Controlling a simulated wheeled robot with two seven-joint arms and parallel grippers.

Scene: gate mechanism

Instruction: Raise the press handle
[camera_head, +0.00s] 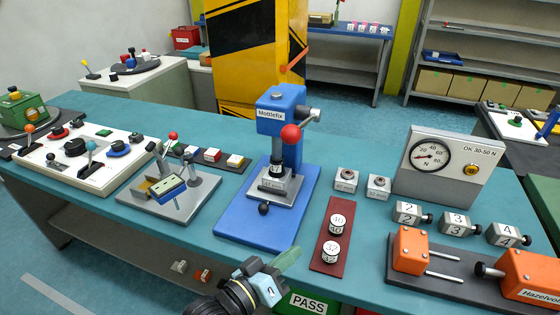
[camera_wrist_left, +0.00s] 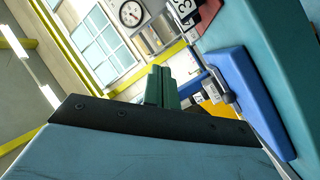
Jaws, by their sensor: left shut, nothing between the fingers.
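The blue press (camera_head: 281,105) stands upright on a blue base plate (camera_head: 240,222) at the middle of the table. Its handle ends in a red ball (camera_head: 291,132), which sits in front of the press column, beside the metal hub (camera_head: 312,116) on the press's right side. My left gripper (camera_head: 291,256) is at the table's front edge, below and in front of the press. Its green fingers are shut and empty, apart from the handle. The fingers also show in the left wrist view (camera_wrist_left: 161,88). The right gripper is not in view.
A dark red plate (camera_head: 326,258) with two round weights lies right of the press. A gauge box (camera_head: 447,165), numbered blocks and orange clamps (camera_head: 409,249) stand farther right. A grey toggle-clamp plate (camera_head: 198,202) is on the left. The table strip before the press base is narrow.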

